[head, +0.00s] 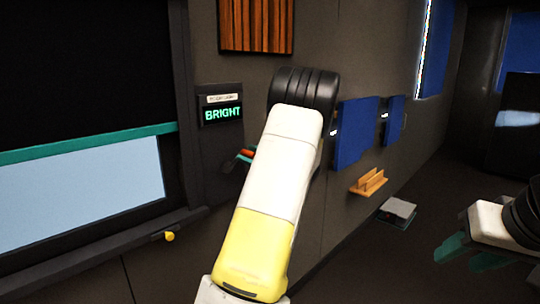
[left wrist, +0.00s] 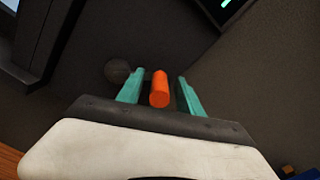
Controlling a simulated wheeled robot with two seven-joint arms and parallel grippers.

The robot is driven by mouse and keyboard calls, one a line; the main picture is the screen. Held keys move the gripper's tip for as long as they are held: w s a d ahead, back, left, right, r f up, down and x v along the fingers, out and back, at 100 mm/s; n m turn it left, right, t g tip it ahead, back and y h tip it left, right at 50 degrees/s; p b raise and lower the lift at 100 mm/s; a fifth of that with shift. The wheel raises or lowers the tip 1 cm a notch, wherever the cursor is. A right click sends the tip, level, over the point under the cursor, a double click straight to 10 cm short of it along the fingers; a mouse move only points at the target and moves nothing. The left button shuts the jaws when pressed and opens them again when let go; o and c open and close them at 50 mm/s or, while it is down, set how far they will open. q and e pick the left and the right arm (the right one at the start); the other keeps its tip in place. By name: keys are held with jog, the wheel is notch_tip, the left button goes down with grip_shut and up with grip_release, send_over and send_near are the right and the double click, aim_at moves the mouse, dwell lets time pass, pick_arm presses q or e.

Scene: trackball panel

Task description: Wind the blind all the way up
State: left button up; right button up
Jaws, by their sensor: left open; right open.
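The black blind (head: 80,70) covers the upper part of the window, its teal bottom bar (head: 90,143) slanting across. Pale blue glass (head: 80,195) shows below the bar. An orange cylindrical handle (left wrist: 159,90) stands between the teal fingers of my left gripper (left wrist: 160,86), with gaps on both sides. A dark round knob or hub (left wrist: 117,72) is just left of it in the left wrist view. In the head view, my left gripper (head: 244,157) is at the wall panel, mostly hidden by my forearm. My right gripper (head: 462,256) is open and empty at the right.
A display reading BRIGHT (head: 222,115) is on the wall above the left gripper. A yellow knob (head: 169,236) sits on the window ledge. Blue wall panels (head: 356,132), a wooden holder (head: 369,183) and a grey box (head: 397,211) are to the right. A slatted wood panel (head: 256,25) hangs above.

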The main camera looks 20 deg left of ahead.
pick_arm(q)
grip_shut()
dwell(1.4)
